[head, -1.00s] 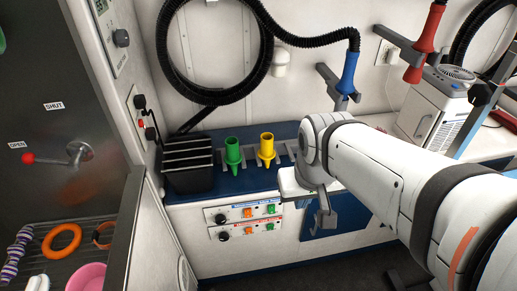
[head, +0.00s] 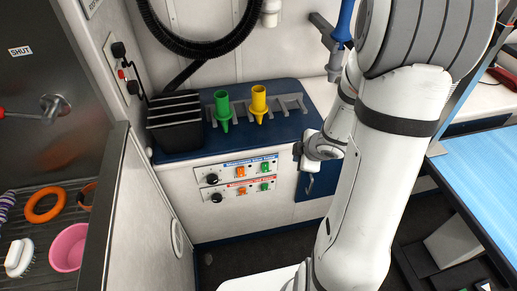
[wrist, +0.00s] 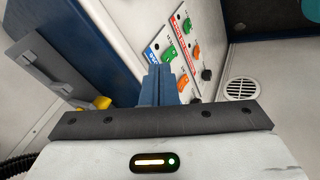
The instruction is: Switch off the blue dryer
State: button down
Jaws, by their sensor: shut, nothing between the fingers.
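The blue dryer nozzle (head: 343,22) hangs on the wall at the top, partly behind my arm. The blue-labelled panel (head: 248,163) is the upper of two on the white cabinet front. It has a black knob (head: 212,179), an orange switch (head: 240,171) and a green switch (head: 265,168). My gripper (head: 297,150) is to the right of this panel, shut and empty. In the wrist view its fingers (wrist: 159,72) point toward the panel and overlap part of it. The green switch (wrist: 169,54) and orange switch (wrist: 183,82) show beside them. I cannot tell the switch positions.
A red-labelled panel (head: 232,190) with similar controls is just below. Green (head: 222,106) and yellow (head: 259,101) nozzles stand in a rack above, beside a black bin (head: 175,124). A blue table (head: 490,175) is at right. Floor before the cabinet is partly clear.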

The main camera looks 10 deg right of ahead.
aim_at(265, 167)
jog(key=a+f+n+y, duration=0.1)
jog(key=s+a+f+y, duration=0.1)
jog(key=f, duration=0.1)
jog(key=s+a+f+n, duration=0.1)
jog(key=shift+f+n+g+y+b, duration=0.2)
jog(key=shift+n+g+y+b, duration=0.1)
jog(key=shift+g+y, duration=0.1)
jog(key=w+a+f+b, duration=0.1)
jog(key=w+f, duration=0.1)
jog(key=f, duration=0.1)
jog(key=w+a+f+b, duration=0.1)
jog(key=w+f, duration=0.2)
jog(key=w+a+f+b, duration=0.1)
jog(key=w+f+b, duration=0.1)
jog(key=w+f, duration=0.1)
jog(key=shift+w+a, duration=0.2)
jog(key=shift+a, duration=0.05)
